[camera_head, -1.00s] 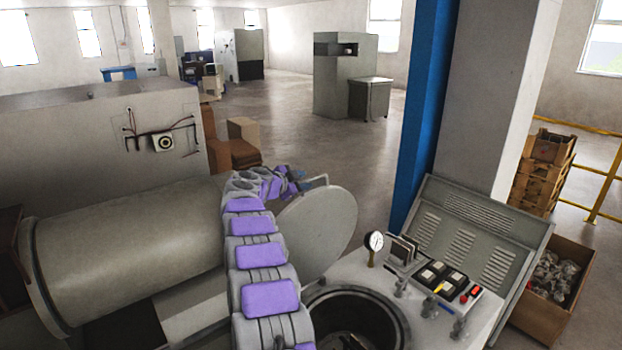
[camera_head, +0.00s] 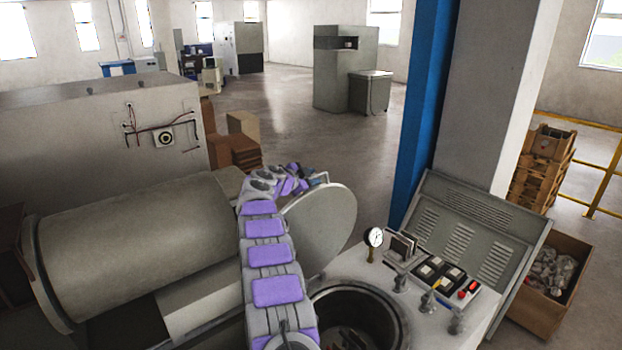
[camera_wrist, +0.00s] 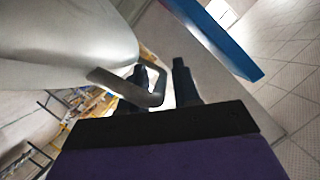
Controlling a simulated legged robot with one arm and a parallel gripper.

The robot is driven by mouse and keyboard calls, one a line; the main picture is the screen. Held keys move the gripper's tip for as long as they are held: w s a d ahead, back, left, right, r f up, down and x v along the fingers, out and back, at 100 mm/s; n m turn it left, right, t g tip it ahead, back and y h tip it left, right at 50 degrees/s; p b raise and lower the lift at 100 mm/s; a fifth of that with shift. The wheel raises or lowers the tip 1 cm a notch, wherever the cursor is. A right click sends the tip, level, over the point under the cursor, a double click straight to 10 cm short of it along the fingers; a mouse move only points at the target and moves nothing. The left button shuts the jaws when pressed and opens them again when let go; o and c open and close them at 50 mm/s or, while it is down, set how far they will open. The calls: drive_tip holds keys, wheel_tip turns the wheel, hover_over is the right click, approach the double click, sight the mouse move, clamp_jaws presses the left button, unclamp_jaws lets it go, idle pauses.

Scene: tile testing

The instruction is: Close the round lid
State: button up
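The round lid (camera_head: 332,228) is a grey disc standing open and steeply tilted beside the round opening (camera_head: 358,318) of the machine. It fills the upper left of the wrist view (camera_wrist: 60,45). Its bent metal handle (camera_wrist: 125,88) reaches toward my gripper (camera_wrist: 160,66). My gripper's two dark fingers are apart. The left finger shows within the handle's loop and the right finger is outside it, with a gap to the handle. In the head view, my gripper is at the lid's upper edge, and my arm partly hides the lid's left side.
A pressure gauge (camera_head: 374,238) and a control panel (camera_head: 440,280) with switches stand right of the opening. A large horizontal cylinder (camera_head: 135,240) lies to the left. A blue-edged pillar (camera_head: 425,110) rises behind. Open floor (camera_head: 290,115) lies beyond.

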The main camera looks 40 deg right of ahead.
clamp_jaws()
idle(0.5)
